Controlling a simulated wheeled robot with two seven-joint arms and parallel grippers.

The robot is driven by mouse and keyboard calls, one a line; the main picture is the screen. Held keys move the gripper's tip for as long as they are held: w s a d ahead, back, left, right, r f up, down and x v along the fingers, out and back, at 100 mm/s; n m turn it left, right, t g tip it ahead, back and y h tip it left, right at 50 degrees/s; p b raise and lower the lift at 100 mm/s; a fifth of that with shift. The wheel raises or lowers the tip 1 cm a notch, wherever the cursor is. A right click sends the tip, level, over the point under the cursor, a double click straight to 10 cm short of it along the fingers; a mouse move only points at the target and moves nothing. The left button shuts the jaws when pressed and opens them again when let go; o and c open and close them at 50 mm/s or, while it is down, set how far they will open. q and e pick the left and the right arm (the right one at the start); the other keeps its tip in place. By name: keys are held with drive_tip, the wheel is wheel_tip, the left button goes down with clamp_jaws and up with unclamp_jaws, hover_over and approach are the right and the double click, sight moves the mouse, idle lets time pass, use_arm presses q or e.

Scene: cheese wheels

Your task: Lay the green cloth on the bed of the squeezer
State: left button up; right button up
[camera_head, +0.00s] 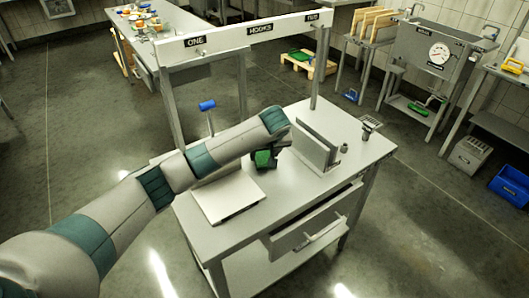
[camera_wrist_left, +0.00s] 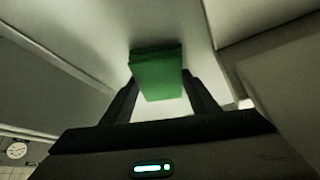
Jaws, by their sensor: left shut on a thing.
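The green cloth (camera_head: 264,159) is a small folded block, held above the steel table beside the pale flat plate. It also shows in the left wrist view (camera_wrist_left: 157,76), between the two dark fingers. My left gripper (camera_head: 272,151) is shut on it; its fingers are partly hidden in the head view by my own arm. The pale flat plate (camera_head: 226,201) on the table looks like the bed of the squeezer, with a blue-ended lever (camera_head: 207,106) behind it. My arm covers part of the squeezer. My right gripper is not in view.
Upright grey plates (camera_head: 318,147) stand on the steel table (camera_head: 343,169) right of the cloth. An open drawer (camera_head: 314,226) juts from the table's front. A labelled hook beam (camera_head: 250,36) spans above the back. Other benches stand farther off.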

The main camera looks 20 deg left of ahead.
use_arm(q)
drive_tip(key=shift+f, duration=0.2)
drive_tip(key=o, duration=1)
drive_tip(key=shift+o, duration=0.2)
